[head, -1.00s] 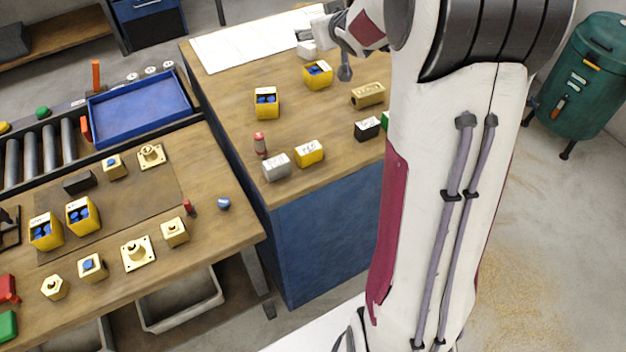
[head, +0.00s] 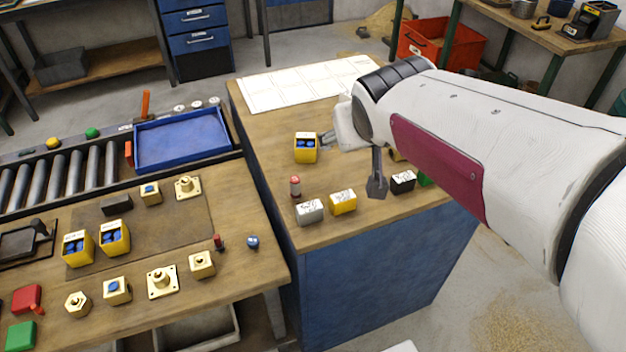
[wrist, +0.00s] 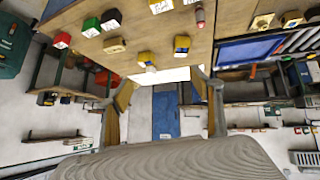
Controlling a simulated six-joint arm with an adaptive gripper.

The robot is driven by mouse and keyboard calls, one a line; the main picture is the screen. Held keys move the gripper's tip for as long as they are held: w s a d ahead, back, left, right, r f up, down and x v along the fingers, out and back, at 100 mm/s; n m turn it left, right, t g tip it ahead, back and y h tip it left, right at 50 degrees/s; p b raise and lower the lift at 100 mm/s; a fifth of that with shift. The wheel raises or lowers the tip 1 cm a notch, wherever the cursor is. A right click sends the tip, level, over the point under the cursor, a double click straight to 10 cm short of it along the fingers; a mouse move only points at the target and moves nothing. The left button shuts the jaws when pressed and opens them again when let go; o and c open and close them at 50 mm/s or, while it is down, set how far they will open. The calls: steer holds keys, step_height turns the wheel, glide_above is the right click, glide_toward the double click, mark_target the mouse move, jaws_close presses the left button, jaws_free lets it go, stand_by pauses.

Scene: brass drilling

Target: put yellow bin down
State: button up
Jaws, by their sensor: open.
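One yellow bin (head: 305,154) with blue pieces inside stands upright on the right-hand wooden bench in the head view. It also shows in the wrist view (wrist: 181,49). A second yellow bin (wrist: 147,59) stands on the same bench in the wrist view; my arm hides it in the head view. My gripper (wrist: 163,92) is open, its two fingers spread apart with nothing between them. In the head view its tip is partly hidden by my own wrist, close to the right of the visible bin. I cannot tell whether it touches a bin.
A yellow block (head: 343,202), a grey block (head: 310,212), a black block (head: 403,181) and a red cylinder (head: 295,186) stand near the bench's front. A white sheet (head: 290,86) covers its back. Two more yellow bins (head: 78,249) (head: 115,237) stand on the left bench.

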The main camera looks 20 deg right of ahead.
steer(key=s+a+f+g+y, duration=0.1)
steer(key=s+a+f, duration=0.1)
steer(key=s+a, duration=0.3)
steer(key=s+a+f+n+g+y, duration=0.1)
steer(key=s+a, duration=0.4)
steer(key=s, duration=0.7)
steer(key=shift+a+f+n+g+y, duration=0.15)
steer(key=shift+f+n+g+y, duration=0.25)
steer(key=shift+f, duration=0.45)
steer(key=shift+s, duration=0.1)
steer(key=shift+c, duration=0.8)
